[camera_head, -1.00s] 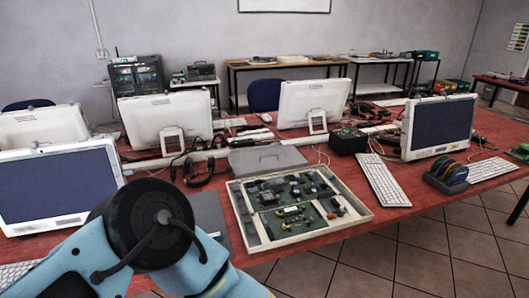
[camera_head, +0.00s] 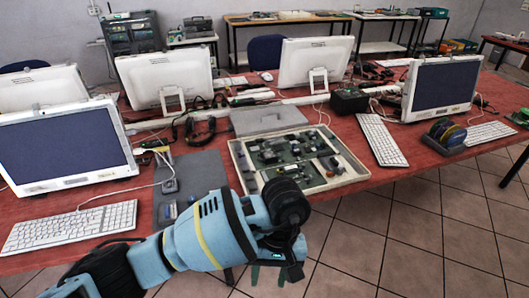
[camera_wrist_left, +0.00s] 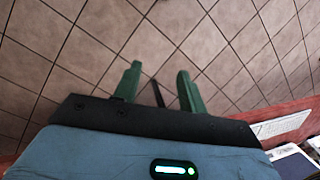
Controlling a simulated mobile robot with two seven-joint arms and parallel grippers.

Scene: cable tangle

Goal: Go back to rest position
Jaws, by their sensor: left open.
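My left arm comes in from the lower left in the head view. My left gripper (camera_head: 268,272) hangs at the front edge of the red table, over the tiled floor. My right gripper is not in view.
The red table (camera_head: 352,187) holds an open tray of circuit boards (camera_head: 238,160), a grey mat (camera_head: 205,170), white keyboards (camera_head: 70,226) and several monitors (camera_head: 66,150). A tape holder (camera_head: 445,136) stands at the right. The tiled floor (camera_head: 400,240) in front is clear.

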